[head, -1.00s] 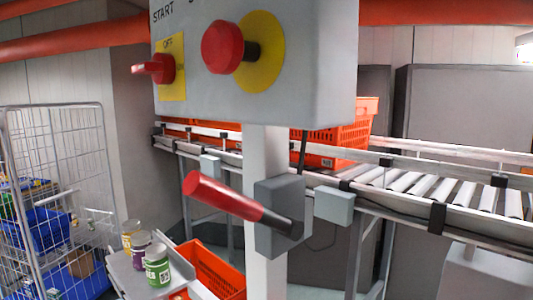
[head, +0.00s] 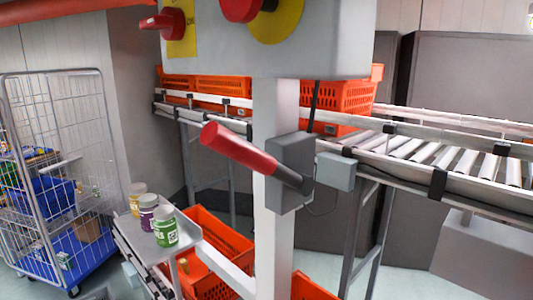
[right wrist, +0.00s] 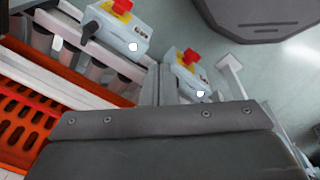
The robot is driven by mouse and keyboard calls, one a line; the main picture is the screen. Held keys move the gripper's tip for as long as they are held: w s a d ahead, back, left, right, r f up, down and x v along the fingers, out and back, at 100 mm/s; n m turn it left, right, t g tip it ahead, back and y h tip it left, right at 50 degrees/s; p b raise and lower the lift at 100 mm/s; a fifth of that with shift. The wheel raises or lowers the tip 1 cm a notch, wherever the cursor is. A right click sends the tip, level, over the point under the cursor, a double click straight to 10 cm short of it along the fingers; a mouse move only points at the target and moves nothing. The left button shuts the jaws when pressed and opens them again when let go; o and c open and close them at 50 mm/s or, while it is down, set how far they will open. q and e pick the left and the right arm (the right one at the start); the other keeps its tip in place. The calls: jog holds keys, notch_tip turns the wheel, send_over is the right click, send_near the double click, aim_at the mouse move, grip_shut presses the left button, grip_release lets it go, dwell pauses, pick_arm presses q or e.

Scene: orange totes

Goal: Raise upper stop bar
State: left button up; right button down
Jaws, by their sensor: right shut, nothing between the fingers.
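In the head view a red-handled lever (head: 237,148) sticks out to the left and up from a grey box (head: 290,172) on a white post (head: 273,240). I cannot tell from these frames which part is the upper stop bar. My right gripper (right wrist: 160,125) fills the bottom of the right wrist view as a dark grey block with bolts; it is shut and empty. It touches nothing that I can see. My left gripper is in no view.
A roller conveyor (head: 400,178) with orange totes (head: 345,100) runs behind the post. A wire cage trolley (head: 55,150) stands left, and cans (head: 165,227) stand on a grey shelf. The right wrist view shows control boxes (right wrist: 118,30) with red knobs and an orange tote (right wrist: 40,105).

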pick_arm(q)
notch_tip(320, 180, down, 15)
jog(key=b, duration=1.4)
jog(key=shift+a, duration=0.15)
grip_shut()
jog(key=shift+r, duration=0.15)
